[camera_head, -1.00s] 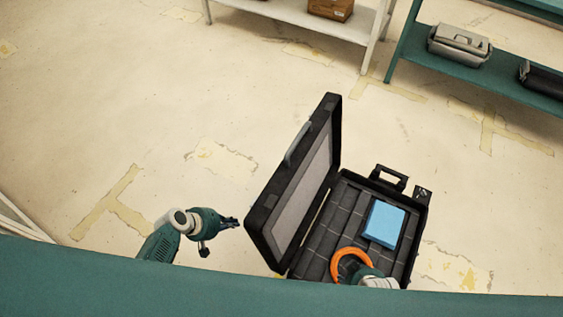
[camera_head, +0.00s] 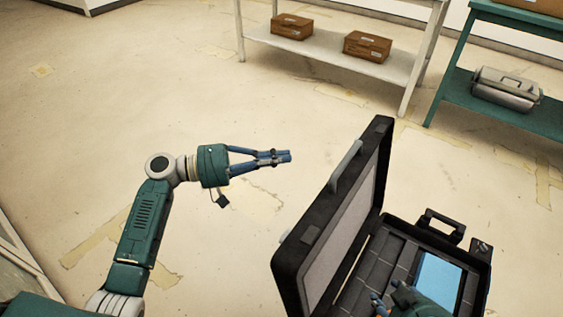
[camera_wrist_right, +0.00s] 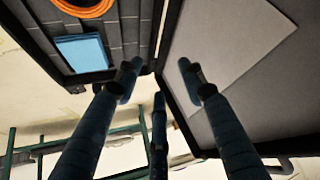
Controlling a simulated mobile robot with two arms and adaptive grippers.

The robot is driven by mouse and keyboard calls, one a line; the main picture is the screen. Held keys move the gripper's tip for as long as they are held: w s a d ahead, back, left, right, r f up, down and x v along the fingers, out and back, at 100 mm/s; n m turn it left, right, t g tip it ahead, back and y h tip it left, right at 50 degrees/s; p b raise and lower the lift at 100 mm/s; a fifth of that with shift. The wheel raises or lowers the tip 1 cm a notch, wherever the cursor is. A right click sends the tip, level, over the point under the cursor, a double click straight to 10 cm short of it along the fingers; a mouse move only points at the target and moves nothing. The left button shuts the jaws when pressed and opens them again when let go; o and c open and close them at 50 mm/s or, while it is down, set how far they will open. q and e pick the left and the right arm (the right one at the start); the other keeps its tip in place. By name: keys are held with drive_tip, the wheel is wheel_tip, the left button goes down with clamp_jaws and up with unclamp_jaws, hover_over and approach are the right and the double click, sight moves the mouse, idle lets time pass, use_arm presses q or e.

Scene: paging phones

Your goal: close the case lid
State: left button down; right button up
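The black case stands open, its lid (camera_head: 322,240) raised steeply on the left of its base (camera_head: 468,250). The lid has a grey inner panel and a handle on its outer edge. My left gripper (camera_head: 288,156) is left of the lid, apart from it, with its fingers together and empty. My right gripper (camera_head: 378,303) is over the case base, partly cut off by the lower edge. In the right wrist view its fingers (camera_wrist_right: 160,78) are spread and empty, between the base (camera_wrist_right: 120,35) and the lid's inner side (camera_wrist_right: 225,60).
A blue block (camera_head: 440,278) lies in the base. An orange coil (camera_wrist_right: 68,15) shows there in the wrist view. A white shelf (camera_head: 335,62) with cardboard boxes and a teal shelf (camera_head: 500,108) with a metal case (camera_head: 506,88) stand behind. The floor left of the case is clear.

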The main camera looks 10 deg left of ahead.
use_arm(q)
drive_tip(key=w+d, duration=0.1)
drive_tip(key=d, duration=0.9)
drive_tip(key=shift+f+b, duration=0.15)
drive_tip(key=shift+b, duration=0.15)
use_arm(e)
drive_tip(key=shift+t+y, duration=0.3)
drive_tip(key=shift+t, duration=0.6)
drive_tip(key=shift+w+a+r, duration=0.2)
drive_tip(key=shift+w+r, duration=0.2)
drive_tip(key=shift+w, duration=0.25)
drive_tip(key=shift+w+a+r, duration=0.25)
drive_tip(key=shift+w+r, duration=0.1)
drive_tip(key=shift+w, duration=0.3)
drive_tip(key=shift+w+a+r, duration=0.2)
drive_tip(key=shift+w+r, duration=0.2)
drive_tip(key=shift+w, duration=0.25)
use_arm(q)
drive_tip(key=shift+w, duration=0.1)
use_arm(e)
drive_tip(key=shift+s, duration=0.1)
